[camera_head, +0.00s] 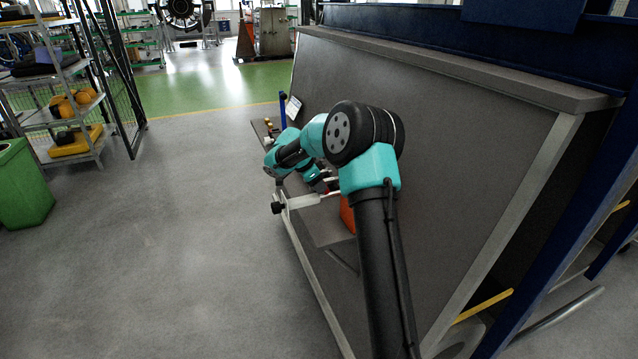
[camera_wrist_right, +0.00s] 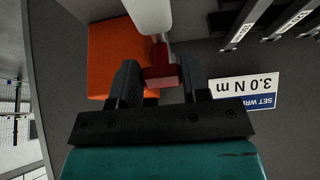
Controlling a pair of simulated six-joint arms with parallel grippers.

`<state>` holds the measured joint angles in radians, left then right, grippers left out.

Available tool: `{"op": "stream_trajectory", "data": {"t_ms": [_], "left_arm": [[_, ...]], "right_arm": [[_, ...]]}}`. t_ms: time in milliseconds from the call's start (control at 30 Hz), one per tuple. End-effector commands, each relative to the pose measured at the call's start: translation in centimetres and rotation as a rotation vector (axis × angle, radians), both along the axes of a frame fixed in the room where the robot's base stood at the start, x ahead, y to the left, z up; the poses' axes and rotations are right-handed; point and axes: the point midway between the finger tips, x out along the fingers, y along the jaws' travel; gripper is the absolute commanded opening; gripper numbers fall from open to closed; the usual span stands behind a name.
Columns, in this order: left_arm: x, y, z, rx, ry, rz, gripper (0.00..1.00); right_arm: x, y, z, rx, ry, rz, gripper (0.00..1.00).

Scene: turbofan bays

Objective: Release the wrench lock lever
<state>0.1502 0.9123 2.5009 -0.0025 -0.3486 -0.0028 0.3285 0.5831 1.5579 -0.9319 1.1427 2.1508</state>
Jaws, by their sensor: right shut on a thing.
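The wrench lock lever appears to be the small red piece (camera_wrist_right: 161,68) at the end of a pale rounded shaft (camera_wrist_right: 150,14) in the wrist view. My right gripper (camera_wrist_right: 161,80) has a dark finger on each side of the red piece and is shut on it. In the head view my right gripper (camera_head: 322,186) is small and partly covered by my arm, beside a pale bar (camera_head: 304,201) with a black knob (camera_head: 278,208), seemingly the wrench. My left gripper is not in view.
An orange block (camera_wrist_right: 107,52) sits right behind the fingers; it also shows in the head view (camera_head: 347,214). A label reading 3.0 N m (camera_wrist_right: 250,92) and dark slotted bars (camera_wrist_right: 245,22) are on the right. A large slanted grey panel (camera_head: 440,130) stands beside my arm.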

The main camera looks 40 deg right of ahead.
Motion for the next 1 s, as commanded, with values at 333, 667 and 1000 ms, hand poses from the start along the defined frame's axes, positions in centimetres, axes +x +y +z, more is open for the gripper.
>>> {"op": "stream_trajectory", "data": {"t_ms": [333,667,1000], "left_arm": [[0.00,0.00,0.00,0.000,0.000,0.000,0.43],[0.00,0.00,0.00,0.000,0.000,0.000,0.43],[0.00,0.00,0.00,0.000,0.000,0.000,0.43]], "right_arm": [[0.01,0.00,0.01,-0.007,0.004,0.001,0.19],[0.00,0.00,0.00,-0.006,0.003,0.000,0.68],[0.10,0.16,0.33,-0.006,0.002,0.000,0.68]]}}
